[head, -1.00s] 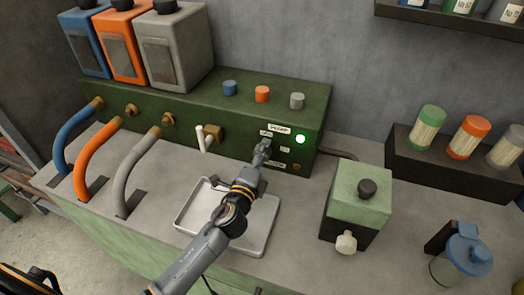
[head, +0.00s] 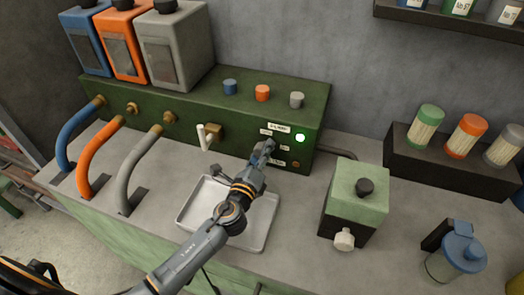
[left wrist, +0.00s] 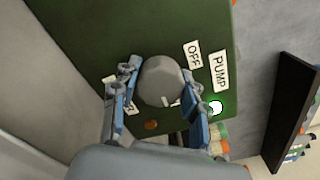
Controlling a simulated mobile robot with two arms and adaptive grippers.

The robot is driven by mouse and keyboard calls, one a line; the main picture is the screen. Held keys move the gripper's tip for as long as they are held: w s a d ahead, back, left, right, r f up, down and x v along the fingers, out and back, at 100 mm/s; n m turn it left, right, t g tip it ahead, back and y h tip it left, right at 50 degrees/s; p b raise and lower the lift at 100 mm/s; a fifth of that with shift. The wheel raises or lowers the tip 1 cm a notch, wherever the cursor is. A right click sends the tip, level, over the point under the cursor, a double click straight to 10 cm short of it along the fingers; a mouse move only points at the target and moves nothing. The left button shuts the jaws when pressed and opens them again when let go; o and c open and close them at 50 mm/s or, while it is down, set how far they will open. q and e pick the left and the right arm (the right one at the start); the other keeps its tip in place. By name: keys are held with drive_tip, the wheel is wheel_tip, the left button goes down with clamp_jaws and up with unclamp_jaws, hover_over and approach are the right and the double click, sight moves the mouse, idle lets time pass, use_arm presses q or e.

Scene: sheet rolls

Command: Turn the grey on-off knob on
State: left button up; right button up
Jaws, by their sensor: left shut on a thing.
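The grey on-off knob (left wrist: 165,82) is on the green panel in the left wrist view, with a pale mark on its face near the lower edge. My left gripper (left wrist: 160,95) has one finger on each side of it and is shut on it. In the head view my left gripper (head: 264,152) hides the knob. Labels OFF (left wrist: 194,55) and PUMP (left wrist: 220,70) lie right of the knob. Another label is partly hidden by the left finger. A green lamp (head: 300,138) on the panel is lit. My right gripper is out of view.
The green machine box (head: 200,112) carries several small coloured knobs on top. A shallow metal tray (head: 190,213) lies below my left arm. A green and black box (head: 362,190) stands to the right, with a blue-lidded jug (head: 458,254) beyond it.

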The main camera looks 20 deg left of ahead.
use_arm(q)
drive_tip(key=shift+f, duration=0.1)
drive_tip(key=o, duration=1.2)
drive_tip(key=shift+c, duration=0.2)
drive_tip(key=shift+s, duration=0.1)
drive_tip(key=s, duration=1.1)
drive_tip(key=shift+s+a, duration=0.2)
drive_tip(key=shift+s, duration=0.2)
drive_tip(key=shift+s, duration=0.1)
